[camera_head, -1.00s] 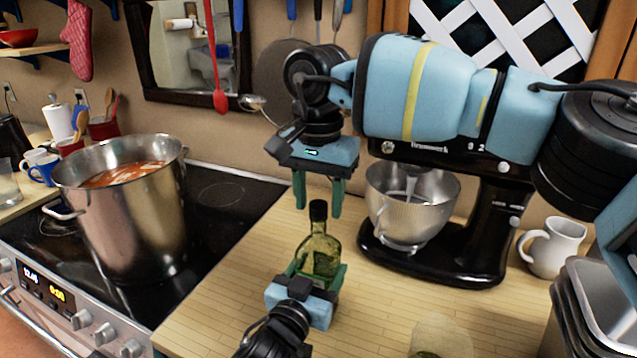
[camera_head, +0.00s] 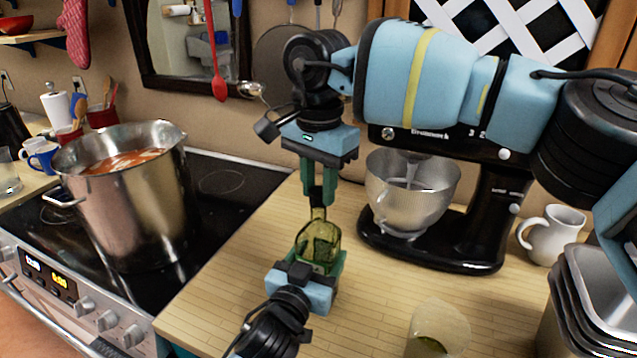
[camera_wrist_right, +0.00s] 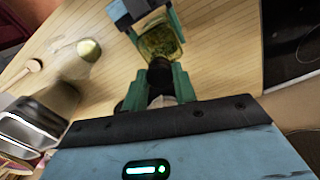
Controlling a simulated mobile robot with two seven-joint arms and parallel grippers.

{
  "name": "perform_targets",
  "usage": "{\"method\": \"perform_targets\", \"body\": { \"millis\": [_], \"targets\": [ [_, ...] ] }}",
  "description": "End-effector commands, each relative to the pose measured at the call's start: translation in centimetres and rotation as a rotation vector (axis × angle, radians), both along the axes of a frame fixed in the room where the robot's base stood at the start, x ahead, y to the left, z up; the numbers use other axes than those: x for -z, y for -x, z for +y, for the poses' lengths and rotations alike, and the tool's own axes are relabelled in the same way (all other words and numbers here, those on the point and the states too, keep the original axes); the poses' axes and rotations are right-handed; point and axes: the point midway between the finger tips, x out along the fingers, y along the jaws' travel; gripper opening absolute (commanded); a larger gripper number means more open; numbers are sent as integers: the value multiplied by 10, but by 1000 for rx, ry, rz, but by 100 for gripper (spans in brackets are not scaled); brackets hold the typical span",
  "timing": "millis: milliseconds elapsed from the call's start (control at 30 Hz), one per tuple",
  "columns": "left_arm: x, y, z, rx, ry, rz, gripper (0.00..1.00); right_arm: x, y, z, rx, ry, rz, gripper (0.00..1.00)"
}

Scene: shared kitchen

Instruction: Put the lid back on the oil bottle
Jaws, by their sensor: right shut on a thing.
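The oil bottle (camera_head: 318,240) is squat green glass and stands upright on the wooden counter. My left gripper (camera_head: 318,262) has its fingers on both sides of the bottle's body and is shut on it. My right gripper (camera_head: 318,200) points down from above, its fingers shut around the dark lid at the top of the neck. The lid (camera_wrist_right: 159,76) shows between the green fingers in the right wrist view, in line with the bottle (camera_wrist_right: 161,42). In the head view the fingers mostly hide the lid; its seating on the neck is unclear.
A black stand mixer (camera_head: 485,215) with a steel bowl (camera_head: 405,205) stands to the right of the bottle. A large pot (camera_head: 130,205) sits on the stove at left. A white mug (camera_head: 552,235), steel containers (camera_head: 600,300) and a glass jar (camera_head: 438,330) are at right.

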Motion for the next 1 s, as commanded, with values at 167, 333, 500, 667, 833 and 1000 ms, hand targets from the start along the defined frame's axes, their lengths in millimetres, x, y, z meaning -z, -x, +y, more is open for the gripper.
{"method": "perform_targets", "body": {
  "millis": [167, 333, 500, 667, 833, 1000],
  "targets": [
    [0, 0, 0, 0, 1, 0, 3, 0, 0, 0, 277, -1, 1, 0],
    [0, 0, 0, 0, 0, 0, 3, 0, 1, 0, 544, 1, 1, 0],
    [0, 0, 0, 0, 1, 0, 3, 1, 1, 0, 811, 1, 1, 0],
    [0, 0, 0, 0, 0, 0, 3, 1, 1, 0, 1064, 0, 1, 0],
    [0, 0, 0, 0, 0, 0, 3, 1, 1, 0, 1332, 0, 1, 0],
    [0, 0, 0, 0, 0, 0, 3, 1, 1, 0, 1601, 0, 1, 0]
  ]
}}
